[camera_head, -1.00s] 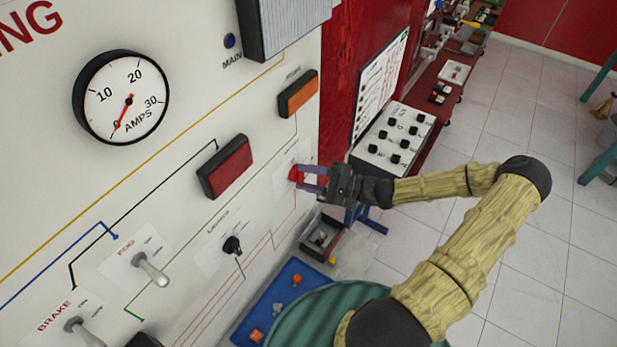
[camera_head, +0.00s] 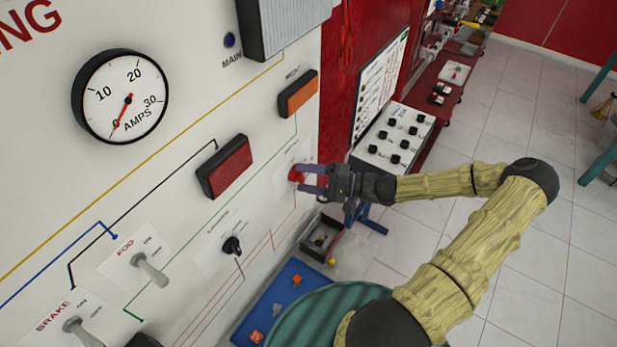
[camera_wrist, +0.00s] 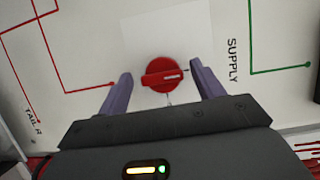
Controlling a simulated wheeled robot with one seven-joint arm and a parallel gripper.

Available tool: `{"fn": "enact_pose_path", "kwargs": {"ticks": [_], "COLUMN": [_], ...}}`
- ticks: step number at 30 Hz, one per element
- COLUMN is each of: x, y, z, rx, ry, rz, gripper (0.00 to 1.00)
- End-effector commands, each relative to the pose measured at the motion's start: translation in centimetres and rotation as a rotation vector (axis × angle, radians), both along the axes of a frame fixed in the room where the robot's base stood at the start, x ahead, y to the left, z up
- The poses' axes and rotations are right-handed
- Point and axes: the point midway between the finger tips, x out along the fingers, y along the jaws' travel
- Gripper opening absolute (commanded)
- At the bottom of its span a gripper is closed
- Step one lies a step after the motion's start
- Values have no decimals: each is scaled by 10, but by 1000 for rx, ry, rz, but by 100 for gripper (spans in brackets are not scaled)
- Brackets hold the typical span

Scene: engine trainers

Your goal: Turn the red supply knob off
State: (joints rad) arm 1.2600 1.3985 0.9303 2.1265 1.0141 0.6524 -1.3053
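The red supply knob (camera_wrist: 162,75) sits on the white panel, beside the printed word SUPPLY in the wrist view. Its raised grip bar lies nearly level across that view, with a pale mark toward the right end. My gripper (camera_wrist: 158,90) is open, with one purple finger on each side of the knob and a gap showing on both sides. In the head view the knob (camera_head: 295,174) is partly hidden by the fingers of my gripper (camera_head: 305,180), which point left at the panel. Whether a finger touches the panel cannot be told.
The panel also carries an amps gauge (camera_head: 121,98) reading about zero, a black rotary knob (camera_head: 232,246), a red block (camera_head: 225,167) and an orange block (camera_head: 298,94). A blue tray (camera_head: 272,303) and a switch box (camera_head: 395,138) are nearby. Open floor lies right.

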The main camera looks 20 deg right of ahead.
Motion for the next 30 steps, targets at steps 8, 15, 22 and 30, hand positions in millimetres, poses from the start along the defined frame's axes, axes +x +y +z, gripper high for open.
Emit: {"fn": "enact_pose_path", "kwargs": {"ticks": [8,15,22,30], "x": [0,-2,-16,-42], "y": [0,-5,-34,-82], "z": [1,0,-3,-3], "rx": [3,3,-1,-1], "ry": [-1,-1,-2,0], "rz": [-1,-2,-5,-5], "gripper": [68,68,68,68]}}
